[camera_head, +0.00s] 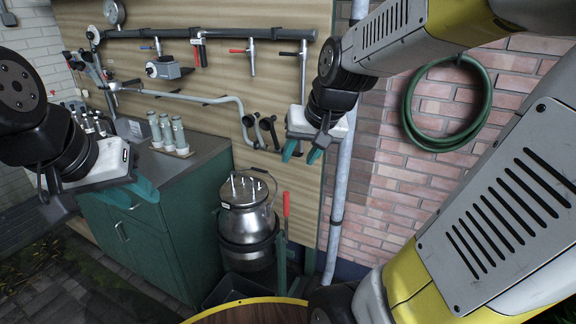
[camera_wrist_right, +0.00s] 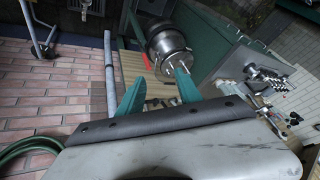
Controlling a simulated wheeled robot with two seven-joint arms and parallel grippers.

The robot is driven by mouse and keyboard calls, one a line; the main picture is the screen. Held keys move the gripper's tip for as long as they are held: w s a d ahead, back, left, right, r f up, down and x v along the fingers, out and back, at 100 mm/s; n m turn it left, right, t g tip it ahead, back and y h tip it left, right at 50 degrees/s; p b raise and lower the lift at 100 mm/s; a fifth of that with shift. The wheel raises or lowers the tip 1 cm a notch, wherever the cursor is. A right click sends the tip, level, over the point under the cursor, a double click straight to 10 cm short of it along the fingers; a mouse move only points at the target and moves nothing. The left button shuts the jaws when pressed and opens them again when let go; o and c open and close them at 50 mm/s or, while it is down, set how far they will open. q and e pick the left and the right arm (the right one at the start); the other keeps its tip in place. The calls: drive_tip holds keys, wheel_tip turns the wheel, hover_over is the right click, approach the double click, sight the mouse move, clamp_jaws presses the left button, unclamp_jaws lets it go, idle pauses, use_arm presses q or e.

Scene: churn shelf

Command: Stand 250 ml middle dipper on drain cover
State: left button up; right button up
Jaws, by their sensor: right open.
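I cannot tell for sure which thing is the 250 ml middle dipper. Small dark-handled items (camera_head: 268,127) hang low on the wooden board, and dark pieces also show between my fingers in the right wrist view. No drain cover can be clearly made out. My right gripper (camera_head: 302,153) is open and empty in front of the board, right of these items; its two teal fingers (camera_wrist_right: 156,95) show in the wrist view, apart. My left gripper (camera_head: 138,188) is at the left, in front of the green cabinet; its finger gap is unclear.
A metal churn (camera_head: 247,222) stands below the board, beside the green cabinet (camera_head: 150,240). Several grey cylinders (camera_head: 166,131) stand on a pale base on the counter. A grey pipe (camera_head: 338,205) and a green hose (camera_head: 408,112) are at the right. A round wooden top (camera_head: 250,315) is in front.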

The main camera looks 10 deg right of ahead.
drive_tip(key=s+a+r+n, duration=0.2)
drive_tip(key=s+a, duration=0.1)
drive_tip(key=s, duration=0.7)
drive_tip(key=shift+s, duration=0.4)
drive_tip(key=shift+r, duration=0.1)
drive_tip(key=shift+c, duration=0.6)
drive_tip(key=shift+d, duration=0.1)
